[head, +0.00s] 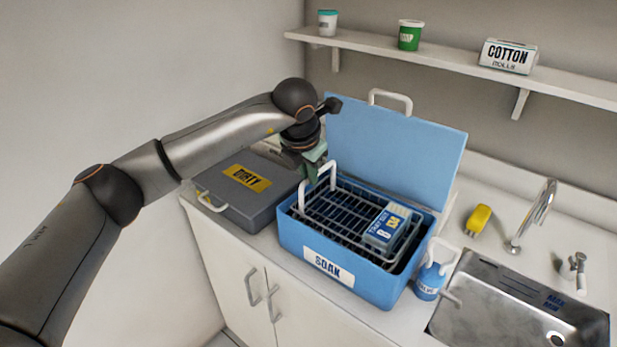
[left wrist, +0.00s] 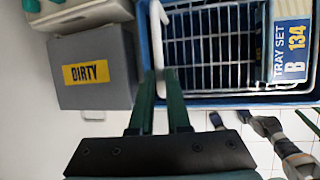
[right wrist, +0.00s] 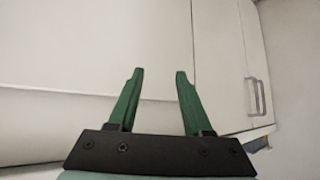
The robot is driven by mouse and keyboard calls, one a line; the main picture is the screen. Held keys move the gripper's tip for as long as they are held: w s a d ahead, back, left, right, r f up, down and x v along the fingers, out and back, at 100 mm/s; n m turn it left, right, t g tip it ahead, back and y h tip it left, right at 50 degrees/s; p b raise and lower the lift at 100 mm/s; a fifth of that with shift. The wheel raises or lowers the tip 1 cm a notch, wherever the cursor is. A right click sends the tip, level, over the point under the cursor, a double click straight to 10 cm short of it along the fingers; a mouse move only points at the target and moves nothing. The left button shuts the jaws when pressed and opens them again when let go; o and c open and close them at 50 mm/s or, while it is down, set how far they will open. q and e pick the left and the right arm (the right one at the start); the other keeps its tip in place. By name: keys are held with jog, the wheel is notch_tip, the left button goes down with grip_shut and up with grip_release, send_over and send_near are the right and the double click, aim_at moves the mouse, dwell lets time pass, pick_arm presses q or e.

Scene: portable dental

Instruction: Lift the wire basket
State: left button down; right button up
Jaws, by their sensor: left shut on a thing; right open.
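The wire basket (head: 335,213) sits inside the blue SOAK tub (head: 300,250), whose lid (head: 395,150) stands open behind it. A tray set box marked B 134 (head: 388,226) lies at the basket's right end. My left gripper (head: 312,176) is over the tub's left side, shut on the basket's white handle (head: 331,176). In the left wrist view the green fingers (left wrist: 160,78) reach the white handle (left wrist: 158,45) at the basket's left end. My right gripper (right wrist: 156,72) is open and empty in front of white cabinet fronts; it does not show in the head view.
A grey DIRTY box (head: 238,205) stands left of the tub. A blue bottle (head: 429,281) stands close to the tub's right side, before the metal sink (head: 520,310). A yellow sponge (head: 479,218) lies near the tap (head: 535,215). A shelf (head: 450,68) runs above.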

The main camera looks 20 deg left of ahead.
pick_arm(q)
jog(key=shift+w+r, duration=0.15)
jog(key=shift+r, duration=0.25)
jog(key=c, duration=1.1)
grip_release()
jog(key=shift+o, duration=1.1)
jog(key=shift+f, duration=0.2)
jog(key=shift+s+r, duration=0.1)
jog(key=shift+s, duration=0.1)
jog(key=b+v, duration=0.2)
jog(key=v, duration=1)
jog(key=shift+r, duration=0.15)
